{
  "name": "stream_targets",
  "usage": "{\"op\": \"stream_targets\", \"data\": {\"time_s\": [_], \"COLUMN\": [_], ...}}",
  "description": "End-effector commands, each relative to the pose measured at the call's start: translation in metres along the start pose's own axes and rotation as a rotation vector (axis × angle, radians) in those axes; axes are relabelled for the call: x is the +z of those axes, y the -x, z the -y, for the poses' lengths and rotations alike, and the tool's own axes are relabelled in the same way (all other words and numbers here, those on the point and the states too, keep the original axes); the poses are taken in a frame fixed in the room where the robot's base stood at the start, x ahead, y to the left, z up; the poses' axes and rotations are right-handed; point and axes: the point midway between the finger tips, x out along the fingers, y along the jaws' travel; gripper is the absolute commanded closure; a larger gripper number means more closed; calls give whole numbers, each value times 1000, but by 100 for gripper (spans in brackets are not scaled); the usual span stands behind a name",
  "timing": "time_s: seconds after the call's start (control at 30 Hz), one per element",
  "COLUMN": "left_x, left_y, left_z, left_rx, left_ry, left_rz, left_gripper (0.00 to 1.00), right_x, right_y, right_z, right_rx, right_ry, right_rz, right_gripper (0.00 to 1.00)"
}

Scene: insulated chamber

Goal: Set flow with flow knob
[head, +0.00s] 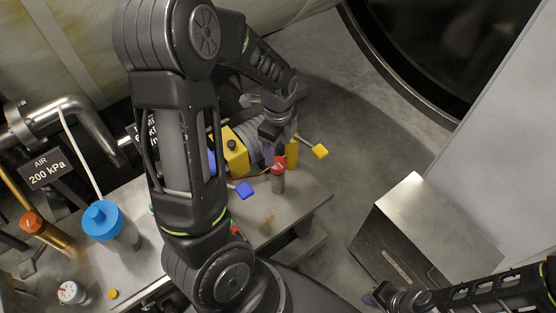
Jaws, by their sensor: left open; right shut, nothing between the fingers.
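No knob in view carries a readable flow label, so I cannot tell which one is the flow knob. A red-capped knob (278,165) stands on a grey post at the table's right part. My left gripper (274,148) is open just above and beside this red cap; whether it touches it is unclear. A yellow box (235,150) with a small dark knob sits left of the gripper, partly hidden by my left arm. A large blue cap (101,220) stands at the left. My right gripper (384,292) is shut and empty at the bottom right, away from the table.
Blue (244,190) and yellow (320,151) handle ends stick out near the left gripper. A sign (45,170) reads AIR 200 kPa. A white dial (71,292) sits at the lower left. A metal box (425,235) stands right of the table, with clear floor between.

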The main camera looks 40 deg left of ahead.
Motion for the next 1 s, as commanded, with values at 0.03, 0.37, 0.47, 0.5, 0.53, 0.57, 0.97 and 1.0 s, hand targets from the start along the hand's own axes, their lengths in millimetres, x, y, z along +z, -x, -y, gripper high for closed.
{"op": "stream_targets", "data": {"time_s": [0.03,0.37,0.47,0.5,0.53,0.57,0.97,1.0], "left_x": [0,0,0,0,0,0,0,0], "left_y": [-2,-42,-57,-63,-66,-69,-78,-78], "left_z": [0,-2,-2,-1,-1,-1,0,0], "left_rx": [1,6,5,5,4,3,0,0], "left_ry": [0,1,3,3,2,1,2,2], "left_rz": [0,0,0,0,0,0,-1,-1], "left_gripper": [35,35,35,35,35,35,35,39], "right_x": [0,0,0,0,0,0,1,1], "right_y": [0,3,4,5,5,5,5,5], "right_z": [0,1,2,2,2,2,2,2], "right_rx": [0,0,1,1,1,1,1,1], "right_ry": [0,0,0,0,0,-1,-1,-1], "right_rz": [0,0,1,1,1,1,1,1], "right_gripper": [100,100,100,100,100,100,100,100]}}
